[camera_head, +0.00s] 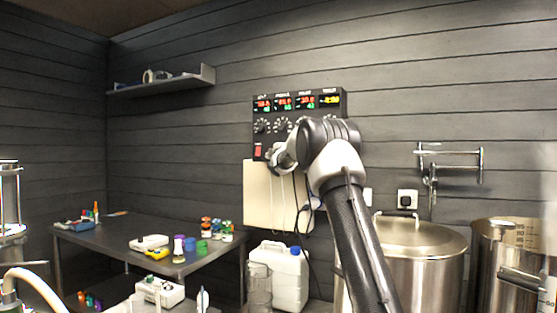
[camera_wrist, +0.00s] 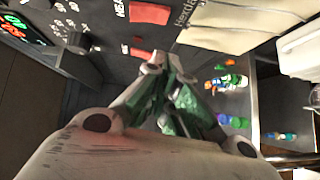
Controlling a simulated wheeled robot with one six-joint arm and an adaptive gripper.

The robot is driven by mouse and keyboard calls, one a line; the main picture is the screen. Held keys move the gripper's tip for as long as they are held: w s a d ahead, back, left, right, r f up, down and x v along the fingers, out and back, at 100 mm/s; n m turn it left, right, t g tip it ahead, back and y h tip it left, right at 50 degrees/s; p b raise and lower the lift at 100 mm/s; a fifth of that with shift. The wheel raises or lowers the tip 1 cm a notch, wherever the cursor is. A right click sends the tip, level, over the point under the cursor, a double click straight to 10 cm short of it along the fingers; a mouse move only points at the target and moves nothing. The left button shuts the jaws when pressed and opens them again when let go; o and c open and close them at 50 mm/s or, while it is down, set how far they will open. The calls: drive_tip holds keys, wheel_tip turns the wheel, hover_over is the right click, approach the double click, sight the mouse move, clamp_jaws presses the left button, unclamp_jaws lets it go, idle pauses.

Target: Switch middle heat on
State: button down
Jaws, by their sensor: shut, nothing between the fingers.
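The black control panel (camera_head: 263,127) is on the dark plank wall, with lit displays along its top and knobs below. One red switch (camera_head: 258,151) shows at its lower left; the panel's lower middle and right are hidden behind my arm. In the wrist view the panel (camera_wrist: 105,15) fills the upper left, with a red switch (camera_wrist: 150,13) by the lettering "HEAT" and another red switch (camera_wrist: 141,54) below it. My gripper (camera_wrist: 157,66) is shut and empty, its tips close beside that lower switch. I cannot tell whether they touch. My gripper (camera_head: 277,158) is in front of the panel's lower edge.
A cream board (camera_head: 262,195) hangs below the panel with cables beside it. A lidded steel kettle (camera_head: 430,240) stands at right, and a white jerrycan (camera_head: 290,280) at the bottom middle. A table (camera_head: 110,238) with small coloured containers stands at left. A shelf (camera_head: 165,84) is higher up.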

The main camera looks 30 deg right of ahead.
drive_tip(key=s, duration=0.9)
drive_tip(key=shift+a+f, duration=0.45)
